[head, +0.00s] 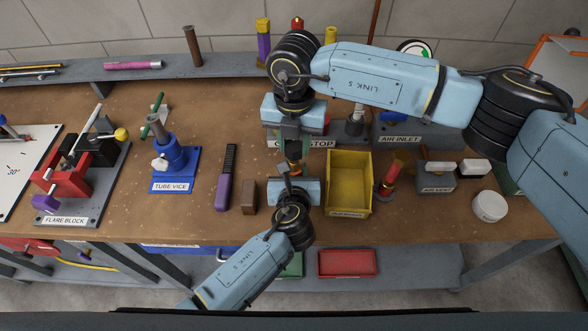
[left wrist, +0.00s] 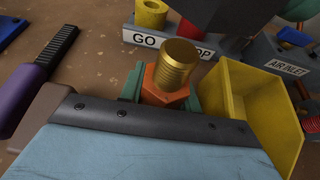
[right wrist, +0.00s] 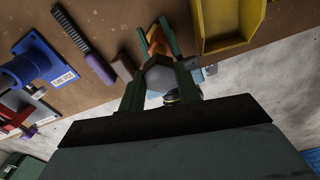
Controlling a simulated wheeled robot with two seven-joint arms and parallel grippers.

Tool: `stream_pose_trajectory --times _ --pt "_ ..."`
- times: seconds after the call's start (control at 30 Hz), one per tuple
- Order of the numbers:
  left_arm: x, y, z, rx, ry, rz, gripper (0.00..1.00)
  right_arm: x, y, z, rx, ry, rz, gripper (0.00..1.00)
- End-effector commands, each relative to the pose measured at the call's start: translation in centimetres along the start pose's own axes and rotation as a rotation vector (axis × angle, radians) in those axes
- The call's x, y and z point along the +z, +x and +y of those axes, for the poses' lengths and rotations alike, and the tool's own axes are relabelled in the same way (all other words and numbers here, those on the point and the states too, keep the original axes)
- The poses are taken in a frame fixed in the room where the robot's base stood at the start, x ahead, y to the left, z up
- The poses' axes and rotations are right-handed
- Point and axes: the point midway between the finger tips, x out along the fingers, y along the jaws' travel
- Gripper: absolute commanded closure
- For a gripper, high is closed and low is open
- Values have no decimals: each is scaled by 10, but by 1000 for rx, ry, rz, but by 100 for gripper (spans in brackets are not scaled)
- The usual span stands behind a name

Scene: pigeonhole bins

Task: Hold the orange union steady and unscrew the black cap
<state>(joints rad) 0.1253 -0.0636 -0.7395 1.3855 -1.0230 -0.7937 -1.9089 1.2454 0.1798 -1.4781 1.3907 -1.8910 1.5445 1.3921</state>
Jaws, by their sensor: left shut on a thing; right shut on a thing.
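The orange union (left wrist: 165,90) stands upright between the green fingers of my left gripper (head: 293,176), which is shut on it. Its brass thread (left wrist: 178,63) points up, and its flat top shows bare in the left wrist view. My right gripper (head: 292,143) is above, fingers down, shut on a dark hexagonal piece that looks like the black cap (right wrist: 160,77). The cap also shows as a dark shape (left wrist: 213,18) above the brass thread in the left wrist view, apparently apart from it. In the head view the cap is mostly hidden by the right gripper.
A yellow bin (head: 349,181) stands just right of the grippers. A brown block (head: 249,195) and a purple-handled tool (head: 224,190) lie to the left, beside the blue tube vice (head: 173,165). The GO/STOP gauge (left wrist: 150,38) stands behind. A white round tub (head: 489,206) is far right.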

Motion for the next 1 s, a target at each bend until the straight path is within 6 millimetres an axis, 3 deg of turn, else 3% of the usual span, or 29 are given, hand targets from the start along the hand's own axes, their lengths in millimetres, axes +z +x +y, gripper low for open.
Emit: stream_pose_trajectory --times 0.17,0.4,0.43,0.6,1.0 --pt "0 0 0 1 1 1 95 0 -13 0 1 -1 -1 100" --pt "0 0 0 1 1 1 95 0 -14 0 0 -1 0 100" --pt "0 0 0 1 1 1 64 0 -14 0 0 -1 0 100" --pt "0 0 0 1 0 1 42 0 -14 0 0 -1 0 100" --pt "-1 -7 0 -1 0 0 42 0 -14 0 0 -1 0 100"
